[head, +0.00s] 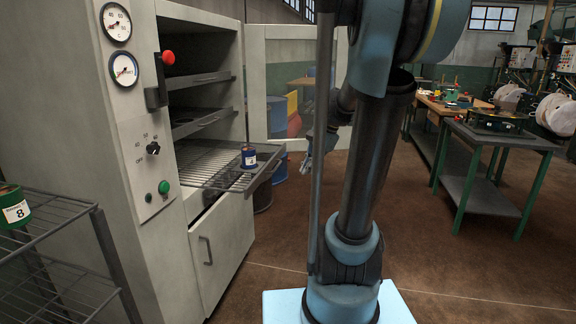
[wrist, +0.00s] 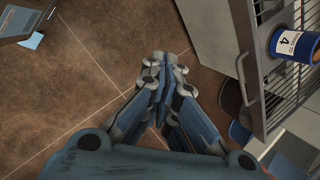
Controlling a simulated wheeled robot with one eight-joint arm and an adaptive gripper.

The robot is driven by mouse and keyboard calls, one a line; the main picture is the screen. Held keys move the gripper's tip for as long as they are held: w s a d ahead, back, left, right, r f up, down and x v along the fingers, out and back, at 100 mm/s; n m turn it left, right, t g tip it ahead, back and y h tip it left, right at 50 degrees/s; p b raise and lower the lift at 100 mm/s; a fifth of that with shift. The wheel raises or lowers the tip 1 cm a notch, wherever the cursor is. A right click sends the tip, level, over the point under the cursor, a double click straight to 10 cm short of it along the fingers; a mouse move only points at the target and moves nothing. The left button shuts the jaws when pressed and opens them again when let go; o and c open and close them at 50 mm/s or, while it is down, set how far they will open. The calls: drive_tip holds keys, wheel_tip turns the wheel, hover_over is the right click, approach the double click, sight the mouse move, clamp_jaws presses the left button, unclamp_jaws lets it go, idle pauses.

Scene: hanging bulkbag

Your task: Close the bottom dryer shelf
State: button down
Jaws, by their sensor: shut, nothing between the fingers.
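The bottom dryer shelf (head: 212,164) is a wire rack pulled well out of the dryer, in the middle of the head view. It also shows at the right of the wrist view (wrist: 285,88), with a grey bar-like handle (wrist: 243,80) along its front edge. A blue can labelled 4 (head: 248,157) stands on its outer end; the can also shows in the wrist view (wrist: 288,44). My gripper (head: 306,165) is beyond the shelf's outer end, to its right. In the wrist view its fingers (wrist: 165,60) are together and empty, apart from the shelf.
The grey dryer (head: 100,120) has two upper shelves (head: 200,78) pushed further in. Its open door (head: 280,70) stands behind the shelf. A wire rack (head: 60,260) with a green can labelled 8 (head: 14,208) is at the left. Tables (head: 490,180) stand at the right, with clear floor between.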

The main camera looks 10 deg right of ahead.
drive_tip(key=w+d+r+m+y, duration=0.15)
drive_tip(key=w+m, duration=0.35)
drive_tip(key=w, duration=0.5)
drive_tip(key=w+d+f+m+y, duration=0.1)
drive_tip(key=w+d+m+y, duration=0.3)
drive_tip(key=w, duration=0.6)
drive_tip(key=w+a+f+h, duration=0.2)
drive_tip(key=w+a+f, duration=0.1)
drive_tip(key=a+f, duration=0.5)
drive_tip(key=shift+a+m+t, duration=0.4)
drive_tip(key=shift+a, duration=0.75)
drive_tip(key=shift+w, duration=0.15)
